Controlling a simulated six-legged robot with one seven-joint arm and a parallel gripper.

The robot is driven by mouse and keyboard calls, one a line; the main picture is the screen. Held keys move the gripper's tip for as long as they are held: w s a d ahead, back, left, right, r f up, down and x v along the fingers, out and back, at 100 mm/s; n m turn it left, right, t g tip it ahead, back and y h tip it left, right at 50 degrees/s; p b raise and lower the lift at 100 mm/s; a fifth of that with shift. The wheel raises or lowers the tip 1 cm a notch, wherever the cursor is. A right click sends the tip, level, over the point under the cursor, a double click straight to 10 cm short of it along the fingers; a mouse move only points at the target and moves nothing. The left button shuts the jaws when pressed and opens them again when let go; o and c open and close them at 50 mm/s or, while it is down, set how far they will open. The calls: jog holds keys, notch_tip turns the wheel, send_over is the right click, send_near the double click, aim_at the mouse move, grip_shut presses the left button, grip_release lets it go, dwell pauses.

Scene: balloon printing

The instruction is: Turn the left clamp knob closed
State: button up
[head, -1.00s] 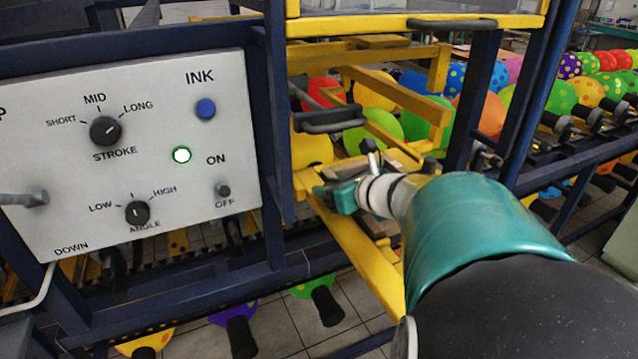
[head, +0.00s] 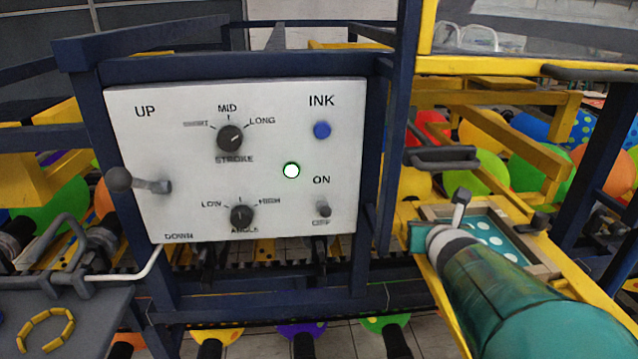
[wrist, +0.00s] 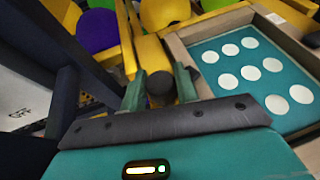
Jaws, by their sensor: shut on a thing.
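The left clamp knob (wrist: 160,84) is a dark round knob at the left edge of the printing frame in the wrist view. My gripper (wrist: 160,92) has its two green fingers on either side of this knob, shut on it. In the head view my gripper (head: 417,237) is at the left side of the frame, over the yellow rail, and hides the knob. The frame (head: 432,211) has a pale rim around a teal plate with white dots (head: 490,238). The knob's turn angle cannot be told.
A white control panel (head: 265,120) with dials and a lever stands left of my arm. Dark blue posts (head: 392,150) and yellow rails (head: 500,120) surround the frame. A dark knob (head: 537,223) sits at the frame's right side. Coloured balloons (head: 478,172) lie behind.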

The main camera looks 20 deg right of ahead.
jog(key=shift+r, duration=0.1)
dwell(0.4)
jog(key=o, duration=1)
jog(key=shift+c, duration=0.2)
